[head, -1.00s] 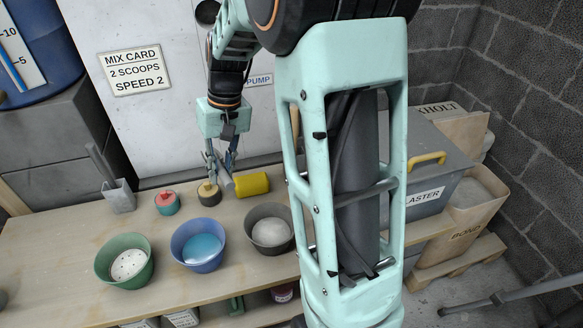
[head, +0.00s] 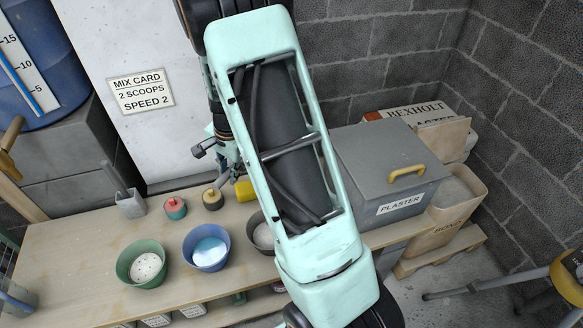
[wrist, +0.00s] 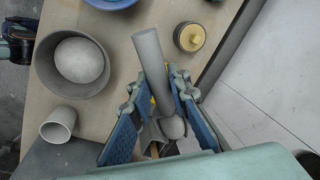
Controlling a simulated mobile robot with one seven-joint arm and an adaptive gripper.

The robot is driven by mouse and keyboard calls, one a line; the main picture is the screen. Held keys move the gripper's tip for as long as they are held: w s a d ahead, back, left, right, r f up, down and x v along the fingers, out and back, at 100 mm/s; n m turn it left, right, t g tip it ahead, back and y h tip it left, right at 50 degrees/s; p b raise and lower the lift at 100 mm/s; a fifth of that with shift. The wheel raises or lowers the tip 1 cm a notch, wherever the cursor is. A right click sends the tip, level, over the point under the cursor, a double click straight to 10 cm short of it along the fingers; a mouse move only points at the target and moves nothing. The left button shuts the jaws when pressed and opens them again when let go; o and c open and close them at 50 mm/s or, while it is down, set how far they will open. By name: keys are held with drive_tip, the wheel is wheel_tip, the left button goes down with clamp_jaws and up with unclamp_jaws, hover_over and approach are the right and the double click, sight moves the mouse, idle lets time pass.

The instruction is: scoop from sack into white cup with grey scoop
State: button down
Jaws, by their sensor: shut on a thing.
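My gripper (wrist: 160,112) is shut on the grey scoop (wrist: 150,55) in the wrist view. In the head view my gripper (head: 228,165) is above the back of the bench, partly hidden by my arm. A pale cup (wrist: 58,125) stands upright on the bench, left of my gripper in the wrist view; my arm hides it in the head view. An open sack (head: 447,222) with pale contents stands on a pallet at the right, well away from my gripper.
Green (head: 130,270), blue (head: 197,262) and dark grey (wrist: 45,75) bowls stand on the bench (head: 80,245). A dark, yellow-topped pot (wrist: 190,37) is close by. A yellow tripod (head: 565,275) is at the right.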

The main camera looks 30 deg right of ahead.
drive_tip(key=s+d+f+m+h+p, duration=0.2)
drive_tip(key=s+d+m+p, duration=0.8)
drive_tip(key=d+m+p, duration=0.2)
drive_tip(key=shift+s+d+m, duration=0.15)
drive_tip(key=shift+d+m, duration=0.9)
drive_tip(key=shift+m, duration=0.25)
drive_tip(key=shift+s+d+f+b, duration=0.1)
drive_tip(key=shift+d+f+b, duration=0.15)
drive_tip(key=shift+b, duration=1.75)
drive_tip(key=shift+s+d+t+y+b, duration=0.1)
drive_tip(key=shift+t+y+b, duration=0.2)
drive_tip(key=shift+b, duration=0.65)
